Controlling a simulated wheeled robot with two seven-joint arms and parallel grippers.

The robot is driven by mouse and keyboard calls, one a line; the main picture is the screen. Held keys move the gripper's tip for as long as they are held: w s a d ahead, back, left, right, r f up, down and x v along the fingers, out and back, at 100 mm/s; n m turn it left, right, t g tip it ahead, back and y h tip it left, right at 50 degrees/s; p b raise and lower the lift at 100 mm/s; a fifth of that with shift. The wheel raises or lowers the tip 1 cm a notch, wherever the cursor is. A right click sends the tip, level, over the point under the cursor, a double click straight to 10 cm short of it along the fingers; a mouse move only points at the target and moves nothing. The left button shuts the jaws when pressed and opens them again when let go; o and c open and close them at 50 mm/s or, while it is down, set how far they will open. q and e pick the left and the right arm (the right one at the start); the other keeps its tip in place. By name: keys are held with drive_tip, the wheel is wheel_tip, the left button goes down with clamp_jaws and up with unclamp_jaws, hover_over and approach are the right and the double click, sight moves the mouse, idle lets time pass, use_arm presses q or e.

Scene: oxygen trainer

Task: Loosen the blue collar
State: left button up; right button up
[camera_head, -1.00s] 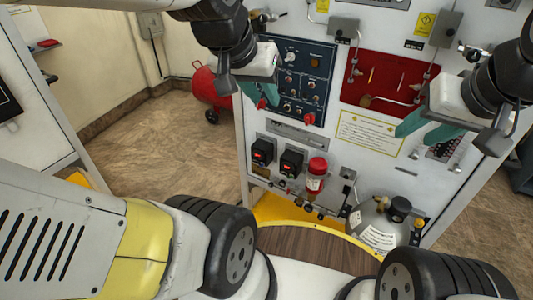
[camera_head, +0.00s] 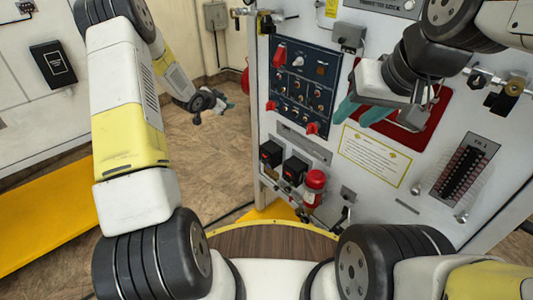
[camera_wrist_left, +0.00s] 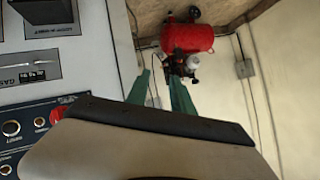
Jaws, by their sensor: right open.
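I cannot make out a blue collar in any view. In the head view my left gripper (camera_head: 224,104) is small and far off, left of the white panel (camera_head: 408,208) and apart from it. Its two teal fingers show in the left wrist view (camera_wrist_left: 160,92) with a gap between them and nothing held. My right gripper (camera_head: 362,110) is in front of the panel, near the red recessed plate (camera_head: 430,135). Its teal fingers are apart and empty. The right gripper and arm hide part of the red plate.
The panel carries a dark blue switch board (camera_head: 302,85), black units (camera_head: 295,168), a red bottle-like part (camera_head: 314,187) and a grey gauge block (camera_head: 464,172). Pipe fittings (camera_head: 513,88) stick out at right. A red tank (camera_wrist_left: 187,38) stands by the wall.

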use_arm(q)
drive_tip(key=s+d+f+m+h, duration=0.1)
drive_tip(key=d+f+h, duration=0.1)
drive_tip(key=f, duration=0.7)
drive_tip(key=s+d+f+m+h, duration=0.1)
drive_tip(key=s+d+f+h, duration=0.15)
drive_tip(key=f, duration=0.75)
drive_tip(key=s+d+f+m+t+h, duration=0.1)
drive_tip(key=s+d+f+h, duration=0.4)
drive_tip(key=s+f, duration=0.5)
drive_tip(key=x, duration=0.9)
drive_tip(key=shift+w+a+f+y, duration=0.25)
drive_tip(key=shift+f+y, duration=0.1)
drive_tip(key=shift+f, duration=0.1)
drive_tip(key=shift+c, duration=0.5)
clamp_jaws()
